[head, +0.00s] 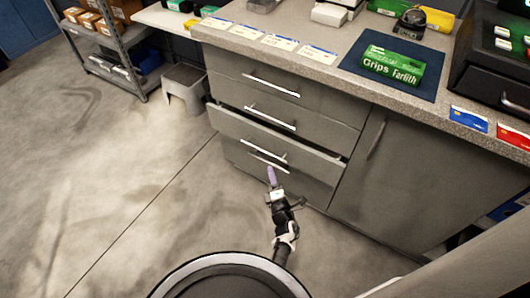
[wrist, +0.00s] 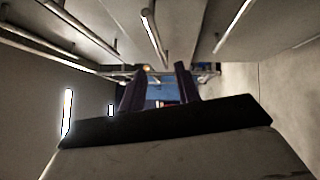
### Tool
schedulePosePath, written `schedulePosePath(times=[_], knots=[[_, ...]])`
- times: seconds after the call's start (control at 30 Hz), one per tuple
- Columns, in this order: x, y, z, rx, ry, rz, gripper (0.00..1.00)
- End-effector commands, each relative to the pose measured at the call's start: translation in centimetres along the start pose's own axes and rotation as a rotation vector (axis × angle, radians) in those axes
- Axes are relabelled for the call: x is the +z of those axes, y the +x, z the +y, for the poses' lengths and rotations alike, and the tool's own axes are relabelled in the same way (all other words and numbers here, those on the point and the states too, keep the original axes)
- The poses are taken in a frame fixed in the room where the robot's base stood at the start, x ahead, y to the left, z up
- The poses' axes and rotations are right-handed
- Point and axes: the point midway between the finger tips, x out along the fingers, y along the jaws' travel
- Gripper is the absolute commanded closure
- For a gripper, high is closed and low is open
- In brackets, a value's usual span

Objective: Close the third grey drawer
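The grey drawer cabinet (head: 300,95) stands in front of me in the head view, with handled drawers stacked on its left side. The third grey drawer (head: 235,130) is pulled partway out, with a dark gap above its front and its bar handle (head: 263,151) facing me. My gripper (head: 271,172) is low in front of the drawer stack, just below that handle; any contact is unclear. In the wrist view my gripper (wrist: 160,75) has its two dark fingers apart, with nothing seen between them. Bar handles (wrist: 153,32) and grey fronts fill the top of that view.
A cabinet door (head: 395,175) is shut to the right of the drawers. The worktop (head: 310,65) above holds cards, a blue mat and a green grips box (head: 393,67). A grey stool (head: 185,87) and shelf stand at left. The left floor is clear.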

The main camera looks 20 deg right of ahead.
Motion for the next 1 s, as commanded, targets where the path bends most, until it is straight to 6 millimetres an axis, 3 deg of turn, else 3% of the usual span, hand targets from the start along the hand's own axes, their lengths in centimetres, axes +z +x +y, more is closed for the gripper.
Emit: schedulePosePath(times=[0.3,0.5,0.9,1.0], knots=[[-0.1,6.8,-0.3,0.003,-0.001,0.003,0.68],[-0.1,9.4,-0.2,0.001,-0.001,0.001,0.68],[0.0,10.3,0.0,-0.001,0.0,0.001,0.68],[0.0,10.3,0.0,-0.001,0.0,0.001,0.78]])
